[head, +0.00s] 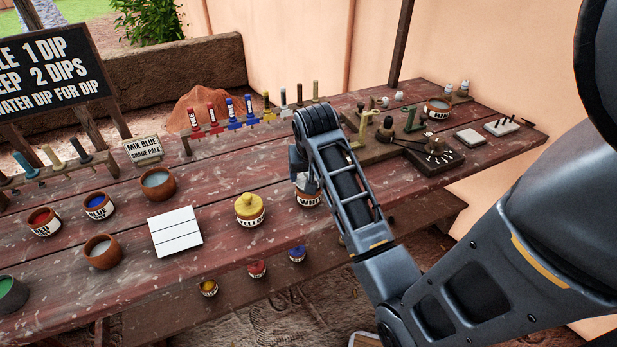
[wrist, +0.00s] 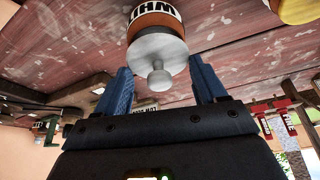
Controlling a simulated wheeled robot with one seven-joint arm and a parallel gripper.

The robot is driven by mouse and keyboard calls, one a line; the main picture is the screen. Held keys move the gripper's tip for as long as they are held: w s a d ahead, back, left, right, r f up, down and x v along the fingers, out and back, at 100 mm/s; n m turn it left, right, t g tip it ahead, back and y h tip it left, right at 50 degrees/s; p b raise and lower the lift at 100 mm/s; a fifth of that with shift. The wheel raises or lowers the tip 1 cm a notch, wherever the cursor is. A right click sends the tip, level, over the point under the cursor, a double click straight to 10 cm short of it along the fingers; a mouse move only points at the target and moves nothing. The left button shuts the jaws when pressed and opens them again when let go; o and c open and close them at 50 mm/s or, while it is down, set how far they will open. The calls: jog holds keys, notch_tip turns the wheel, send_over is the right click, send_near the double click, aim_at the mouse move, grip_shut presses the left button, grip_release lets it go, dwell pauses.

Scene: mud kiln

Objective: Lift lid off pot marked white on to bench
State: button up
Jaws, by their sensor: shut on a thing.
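The pot marked white (head: 308,199) stands near the front of the table, partly hidden behind my arm. In the wrist view the same pot (wrist: 153,25) is orange-brown with a partly seen label. Its pale lid (wrist: 158,52) with a round knob sits over the mouth; I cannot tell whether it still touches the rim. My gripper (wrist: 160,66) has its blue fingers on either side of the lid, shut on its edge. In the head view my gripper (head: 302,172) is over the pot, its fingers mostly hidden.
A pot with a yellow lid (head: 249,208) stands left of the white pot. A white tile (head: 175,231) and open brown pots (head: 158,184) are further left. Small pots (head: 257,268) stand on the lower bench (head: 225,300). A stamp rack (head: 232,122) lines the back.

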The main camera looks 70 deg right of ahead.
jog(key=r, duration=0.3)
jog(key=shift+s+d, duration=0.15)
jog(key=shift+s, duration=0.25)
jog(key=s+d+r+b, duration=0.1)
jog(key=s+d+r, duration=0.2)
jog(key=s+r, duration=0.3)
jog(key=s, duration=0.4)
jog(key=shift+s+r, duration=0.15)
jog(key=shift+r, duration=0.05)
jog(key=shift+d, duration=0.1)
jog(key=shift+r+p, duration=0.1)
jog(key=shift+p, duration=0.3)
